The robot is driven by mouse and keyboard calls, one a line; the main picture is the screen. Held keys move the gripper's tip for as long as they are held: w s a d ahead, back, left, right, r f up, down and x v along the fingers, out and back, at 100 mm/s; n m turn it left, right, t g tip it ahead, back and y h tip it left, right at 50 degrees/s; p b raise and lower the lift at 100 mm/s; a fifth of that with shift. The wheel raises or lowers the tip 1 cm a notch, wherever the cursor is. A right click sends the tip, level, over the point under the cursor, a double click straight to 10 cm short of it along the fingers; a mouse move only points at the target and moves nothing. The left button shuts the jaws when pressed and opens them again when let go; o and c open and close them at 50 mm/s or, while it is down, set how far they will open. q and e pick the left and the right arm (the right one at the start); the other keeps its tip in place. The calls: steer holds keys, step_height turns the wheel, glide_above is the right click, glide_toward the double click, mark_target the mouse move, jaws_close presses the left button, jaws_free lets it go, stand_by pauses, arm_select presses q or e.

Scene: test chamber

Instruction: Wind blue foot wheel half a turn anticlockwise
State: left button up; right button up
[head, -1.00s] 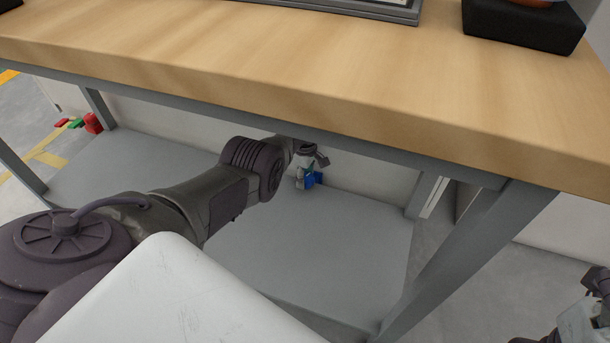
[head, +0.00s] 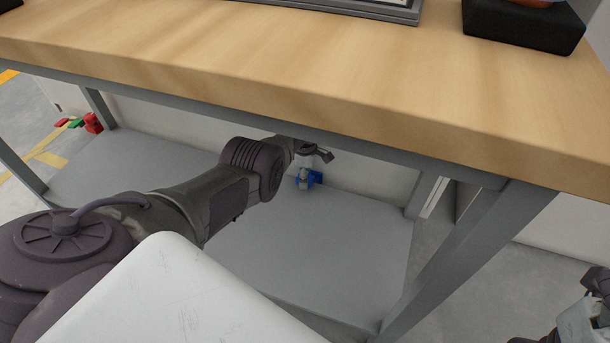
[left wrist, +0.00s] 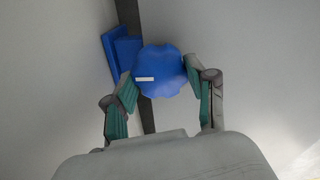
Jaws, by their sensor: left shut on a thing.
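The blue foot wheel (left wrist: 160,72) has a scalloped rim and a short white mark on its face, left of centre in the left wrist view. My left gripper (left wrist: 157,80) is shut on the wheel, one green-padded finger at each side of the rim. A blue bracket (left wrist: 122,55) is behind the wheel to the left. In the head view my left gripper (head: 304,178) is small, under the bench at the back, and mostly covers the wheel. Part of my right arm shows at the right edge; its finger opening cannot be made out.
The wooden bench top (head: 300,75) is above my left arm, with a grey metal rail under its front edge. A grey lower shelf (head: 300,240) is mostly clear. Bench legs (head: 465,260) stand at the right and left. Small red and green things (head: 92,123) are at the far left.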

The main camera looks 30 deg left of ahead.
arm_select(q)
steer(key=o, duration=1.2)
steer(key=shift+c, duration=0.2)
step_height(320, 180, up, 12)
steer(key=shift+s, duration=0.1)
stand_by(0.3)
